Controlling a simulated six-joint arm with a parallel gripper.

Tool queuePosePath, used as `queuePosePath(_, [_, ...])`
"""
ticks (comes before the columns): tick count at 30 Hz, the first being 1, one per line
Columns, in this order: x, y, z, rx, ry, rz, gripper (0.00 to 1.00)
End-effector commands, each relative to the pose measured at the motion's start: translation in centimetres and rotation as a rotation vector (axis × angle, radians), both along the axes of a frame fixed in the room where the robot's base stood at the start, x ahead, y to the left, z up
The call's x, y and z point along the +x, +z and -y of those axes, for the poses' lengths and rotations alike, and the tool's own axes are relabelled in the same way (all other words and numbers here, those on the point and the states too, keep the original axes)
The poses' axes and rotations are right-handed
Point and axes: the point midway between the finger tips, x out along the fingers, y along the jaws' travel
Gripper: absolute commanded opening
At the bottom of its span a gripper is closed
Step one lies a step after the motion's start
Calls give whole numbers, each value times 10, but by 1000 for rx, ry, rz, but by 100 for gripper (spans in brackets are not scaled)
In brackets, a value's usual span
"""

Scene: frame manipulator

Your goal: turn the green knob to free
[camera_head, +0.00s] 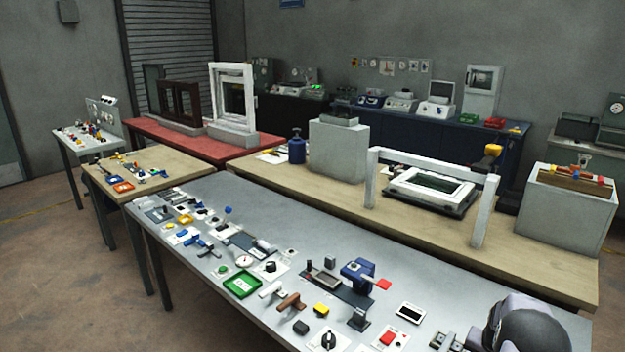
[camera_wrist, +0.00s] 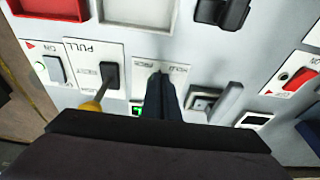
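In the wrist view my gripper (camera_wrist: 161,78) reaches over a small white label plate (camera_wrist: 178,72) on a light panel. Its dark fingers are close together, pointing at the plate. Whether anything is between them is hidden. A small bright green patch (camera_wrist: 137,109) shows just left of the fingers, mostly covered by my gripper; I cannot tell whether it is the green knob. The plate's lettering is too small to read surely.
In the wrist view a black handle on a PULL plate (camera_wrist: 85,58) is to the left and a grey lever (camera_wrist: 226,103) close to the right. A red switch (camera_wrist: 299,80) is farther right. In the head view a grey bench (camera_head: 200,262) holds many small devices.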

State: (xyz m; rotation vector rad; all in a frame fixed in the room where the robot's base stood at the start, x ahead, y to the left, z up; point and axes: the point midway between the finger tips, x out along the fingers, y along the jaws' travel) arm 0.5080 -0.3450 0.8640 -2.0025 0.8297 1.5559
Motion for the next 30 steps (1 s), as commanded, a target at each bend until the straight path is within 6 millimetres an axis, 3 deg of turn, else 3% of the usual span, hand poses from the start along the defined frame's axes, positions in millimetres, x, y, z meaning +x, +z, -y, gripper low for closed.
queuePosePath(10, [-4, 2, 10, -5, -2, 7, 0])
queuePosePath(30, [-12, 4, 4, -2, 0, 2, 0])
